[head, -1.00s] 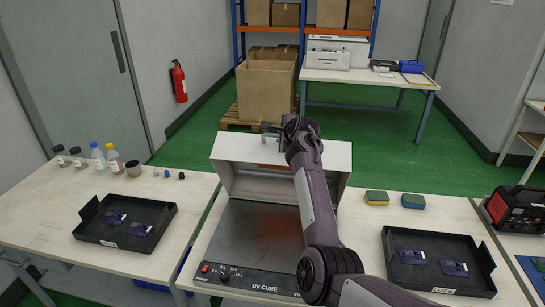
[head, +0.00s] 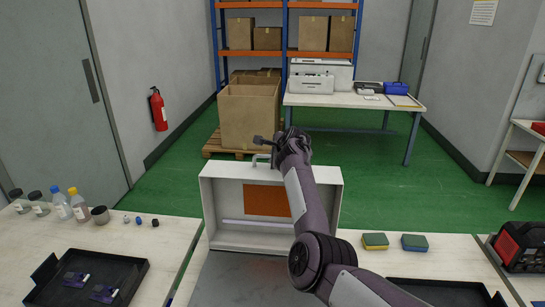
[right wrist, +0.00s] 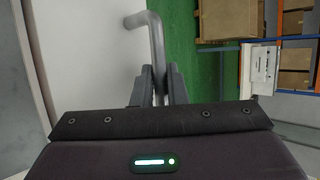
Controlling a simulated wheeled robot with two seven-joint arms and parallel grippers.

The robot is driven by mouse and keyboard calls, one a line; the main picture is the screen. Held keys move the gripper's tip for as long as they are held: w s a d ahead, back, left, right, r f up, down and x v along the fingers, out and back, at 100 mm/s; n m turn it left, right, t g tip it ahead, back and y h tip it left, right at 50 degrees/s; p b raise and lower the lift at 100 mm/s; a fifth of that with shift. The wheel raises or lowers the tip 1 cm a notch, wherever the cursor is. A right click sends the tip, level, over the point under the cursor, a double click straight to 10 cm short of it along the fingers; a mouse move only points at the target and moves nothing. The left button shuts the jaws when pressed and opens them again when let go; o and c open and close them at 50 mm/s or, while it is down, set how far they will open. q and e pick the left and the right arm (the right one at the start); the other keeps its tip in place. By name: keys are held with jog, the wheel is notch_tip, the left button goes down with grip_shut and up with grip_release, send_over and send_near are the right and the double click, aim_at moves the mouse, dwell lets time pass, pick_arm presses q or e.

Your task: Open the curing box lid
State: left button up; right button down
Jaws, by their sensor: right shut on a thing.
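The curing box lid (head: 215,205) stands raised, about upright, at the back of the box in the head view. Its inner side faces me, with an orange panel (head: 266,200) and a pale strip below it. My right gripper (head: 262,140) is at the lid's top edge, by the handle. In the right wrist view, its fingers (right wrist: 160,88) are shut on the grey bent lid handle (right wrist: 156,40). My right arm hides the lid's right part. My left gripper is not in view.
Bottles (head: 61,203) and a dark tray (head: 128,269) are on the left table. Two sponges (head: 375,241) lie right of the box, near another dark tray (head: 440,292). Open green floor (head: 385,190) lies behind the lid, before a pallet with a large carton (head: 249,115).

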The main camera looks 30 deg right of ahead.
jog(key=shift+s+a+f, duration=0.1)
jog(key=shift+f, duration=0.15)
jog(key=c, duration=1.5)
grip_release()
jog(key=shift+o, duration=0.2)
jog(key=shift+r, duration=0.1)
jog(key=shift+s+r, duration=0.1)
jog(key=shift+s+r, duration=0.2)
jog(key=shift+b+v, duration=1.05)
jog(key=shift+v, duration=2.45)
